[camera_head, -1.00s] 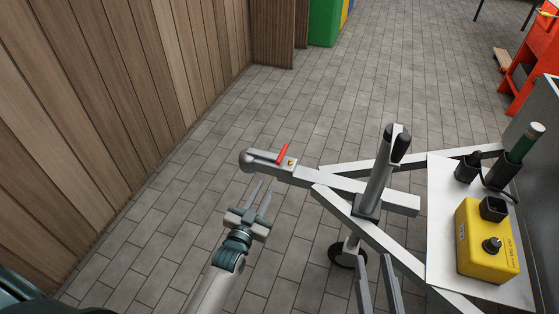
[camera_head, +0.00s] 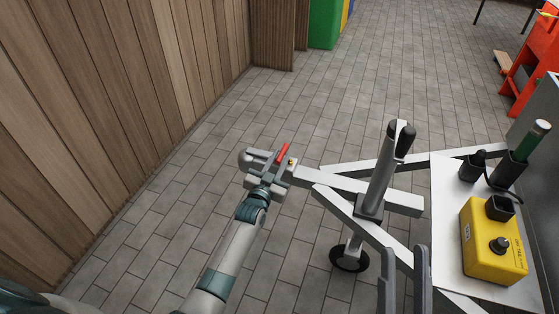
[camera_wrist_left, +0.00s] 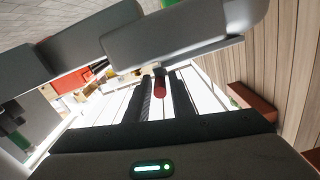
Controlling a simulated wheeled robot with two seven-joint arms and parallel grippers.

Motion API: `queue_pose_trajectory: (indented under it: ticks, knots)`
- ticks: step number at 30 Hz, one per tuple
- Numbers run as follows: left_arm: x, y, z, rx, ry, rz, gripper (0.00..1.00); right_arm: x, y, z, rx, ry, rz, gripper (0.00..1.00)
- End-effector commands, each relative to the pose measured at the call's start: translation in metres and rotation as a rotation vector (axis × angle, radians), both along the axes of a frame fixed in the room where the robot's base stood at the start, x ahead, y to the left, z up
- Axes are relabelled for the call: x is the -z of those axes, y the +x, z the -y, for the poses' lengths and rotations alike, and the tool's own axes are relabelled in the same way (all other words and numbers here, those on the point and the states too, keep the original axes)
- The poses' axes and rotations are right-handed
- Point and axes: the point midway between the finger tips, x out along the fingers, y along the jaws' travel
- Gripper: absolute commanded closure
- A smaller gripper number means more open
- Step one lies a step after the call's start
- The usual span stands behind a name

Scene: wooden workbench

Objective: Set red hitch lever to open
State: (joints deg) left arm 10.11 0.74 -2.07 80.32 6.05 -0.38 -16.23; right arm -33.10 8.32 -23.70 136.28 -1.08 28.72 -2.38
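The red hitch lever (camera_head: 283,153) stands up at a slant on the grey hitch coupler (camera_head: 246,158) at the trailer's tip. My left gripper (camera_head: 274,168) is at the coupler, with its fingers over the near side of it beside the lever. In the left wrist view, the red lever (camera_wrist_left: 160,84) shows between the two fingers, which stand apart; contact cannot be told. Part of the coupler is hidden by my gripper. My right gripper (camera_head: 404,250) shows at the bottom edge, two grey fingers apart with nothing held, in front of the trailer beams.
The trailer drawbar (camera_head: 325,180) runs right from the coupler, with a jack post (camera_head: 381,170) and a wheel (camera_head: 349,260). A yellow box (camera_head: 490,240) sits on the white plate. The wooden wall (camera_head: 90,110) is at left. The tiled floor between is clear.

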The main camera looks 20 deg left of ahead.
Motion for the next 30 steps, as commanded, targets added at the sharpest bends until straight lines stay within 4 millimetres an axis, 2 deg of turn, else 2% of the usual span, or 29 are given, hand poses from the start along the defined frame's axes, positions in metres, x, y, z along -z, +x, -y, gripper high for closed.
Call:
queue_pose_trajectory:
  ticks: [9,12,30]
  knots:
    - [0.0002,0.0015,0.0002,0.000,0.000,-0.001,0.78,-0.0018,-0.0001,0.0010,0.002,0.003,0.007,0.69]
    - [0.0002,0.0014,0.0001,0.000,0.000,-0.001,1.00,-0.0018,-0.0002,0.0009,0.002,0.003,0.007,0.69]
    - [-0.0070,0.0013,-0.0009,0.000,-0.040,-0.002,1.00,0.0024,0.0007,-0.0059,-0.009,-0.011,-0.047,0.69]
